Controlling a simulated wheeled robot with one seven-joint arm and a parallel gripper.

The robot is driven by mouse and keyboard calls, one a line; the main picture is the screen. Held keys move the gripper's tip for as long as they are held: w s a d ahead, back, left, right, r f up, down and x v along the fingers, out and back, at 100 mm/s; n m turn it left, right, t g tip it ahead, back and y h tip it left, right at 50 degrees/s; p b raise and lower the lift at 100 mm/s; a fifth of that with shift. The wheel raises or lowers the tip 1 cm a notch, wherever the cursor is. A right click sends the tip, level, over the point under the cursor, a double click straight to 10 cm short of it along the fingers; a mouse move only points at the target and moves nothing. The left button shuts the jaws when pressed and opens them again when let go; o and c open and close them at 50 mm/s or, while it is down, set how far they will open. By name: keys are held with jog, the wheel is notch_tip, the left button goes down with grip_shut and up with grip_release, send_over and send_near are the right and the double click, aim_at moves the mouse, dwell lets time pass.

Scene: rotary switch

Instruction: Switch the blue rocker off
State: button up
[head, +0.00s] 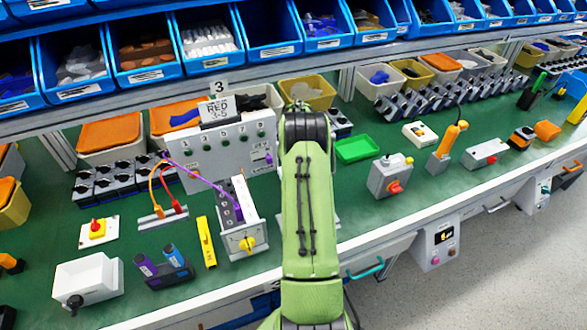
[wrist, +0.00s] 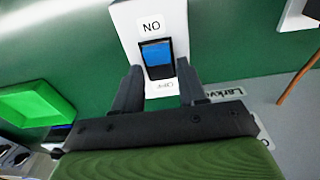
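The blue rocker (wrist: 157,53) sits in a black frame on a white box (wrist: 127,22) in the wrist view. An upside-down ON label (wrist: 151,26) is at its far end and an OFF label (wrist: 161,88) at its near end. I cannot tell for sure which end is pressed in. My gripper (wrist: 160,72) is open and empty. Its two dark fingers are apart, one to each side of the rocker's near end and the OFF label. I cannot tell whether they touch the box. In the head view my green arm hides the gripper and the rocker.
A green tray (head: 357,149) lies right of my arm and also shows in the wrist view (wrist: 35,103). A grey box with a red knob (head: 391,178) stands further right. A box with a yellow knob (head: 240,222) stands left of my arm, near the bench edge.

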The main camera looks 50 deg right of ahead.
jog(key=shift+o, duration=1)
notch_tip(320, 180, up, 16)
jog(key=s+p, duration=0.1)
jog(key=p, duration=0.1)
jog(key=shift+s+a+f+p, duration=0.15)
jog(key=shift+a+p, duration=0.15)
jog(key=shift+a, duration=0.1)
jog(key=w+a+r+n+t, duration=0.1)
jog(key=a+r, duration=0.6)
jog(key=a, duration=0.4)
jog(key=a+r+n+t, duration=0.1)
jog(key=a+r+n, duration=0.1)
jog(key=a+r, duration=0.7)
jog(key=s+a+n+t, duration=0.1)
jog(key=s+a, duration=0.6)
jog(key=a, duration=0.5)
jog(key=s+a+f+n+t, duration=0.1)
jog(key=s+a+f+n, duration=0.1)
jog(key=s+a, duration=0.6)
jog(key=s+f, duration=0.1)
jog(key=s, duration=0.2)
jog(key=shift+f+t+y, duration=0.25)
jog(key=shift+t+y, duration=0.05)
